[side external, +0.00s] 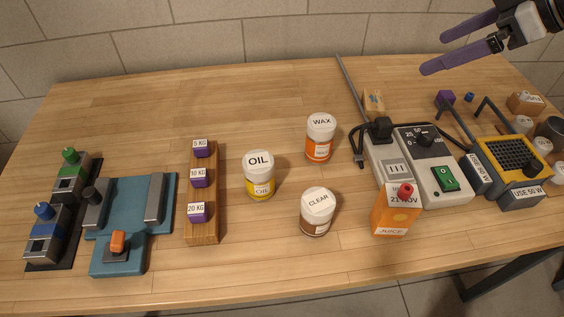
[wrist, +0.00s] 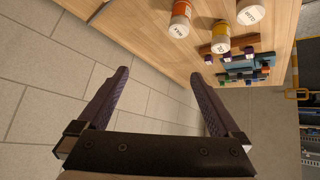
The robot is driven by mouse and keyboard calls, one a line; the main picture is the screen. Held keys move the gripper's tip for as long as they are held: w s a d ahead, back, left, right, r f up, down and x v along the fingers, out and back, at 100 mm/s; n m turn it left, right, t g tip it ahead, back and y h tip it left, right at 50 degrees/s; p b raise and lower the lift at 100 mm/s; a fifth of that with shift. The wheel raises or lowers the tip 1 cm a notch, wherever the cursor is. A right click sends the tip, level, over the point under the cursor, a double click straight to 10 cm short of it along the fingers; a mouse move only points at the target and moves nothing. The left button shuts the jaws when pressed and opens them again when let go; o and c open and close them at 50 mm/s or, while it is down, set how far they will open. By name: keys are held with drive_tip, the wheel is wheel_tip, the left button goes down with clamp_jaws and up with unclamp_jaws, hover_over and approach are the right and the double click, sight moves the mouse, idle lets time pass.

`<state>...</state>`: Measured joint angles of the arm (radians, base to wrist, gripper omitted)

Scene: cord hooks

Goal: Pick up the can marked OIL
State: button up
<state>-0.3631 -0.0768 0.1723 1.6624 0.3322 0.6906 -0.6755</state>
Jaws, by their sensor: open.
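The can marked OIL (side external: 259,175) stands upright on the table, with a white lid and a yellow label band. It also shows in the wrist view as the yellow can (wrist: 221,36). The can marked WAX (side external: 320,138) has an orange band and stands to its right and farther back. The can marked CLEAR (side external: 317,211) has a brown band and stands to its right and nearer. My gripper (side external: 434,53) is open and empty, high at the upper right, well away from all three cans. Its two purple fingers also show in the wrist view (wrist: 160,76).
A wooden rack (side external: 203,226) with labelled purple weights stands just left of the OIL can. An orange juice carton (side external: 393,210) and a grey box with a green switch (side external: 434,178) stand right. A teal fixture (side external: 130,220) lies left. The table's back left is clear.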

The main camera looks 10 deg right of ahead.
drive_tip(key=w+a+f+n+g, duration=0.25)
drive_tip(key=a+f, duration=0.35)
drive_tip(key=a, duration=0.5)
drive_tip(key=n+g, duration=0.1)
drive_tip(key=g, duration=0.1)
approach(270, 164)
drive_tip(key=f, duration=0.2)
drive_tip(key=shift+y, duration=0.4)
drive_tip(key=x, duration=0.6)
drive_tip(key=shift+w+a+f, duration=0.15)
drive_tip(key=shift+w+a, duration=0.05)
drive_tip(key=shift+a, duration=0.1)
drive_tip(key=shift+x, duration=3.2)
drive_tip(key=shift+w, duration=0.1)
drive_tip(key=shift+c, duration=0.3)
drive_tip(key=shift+d, duration=0.1)
drive_tip(key=c, duration=1.4)
drive_tip(key=shift+t, duration=0.25)
drive_tip(key=shift+c, duration=0.6)
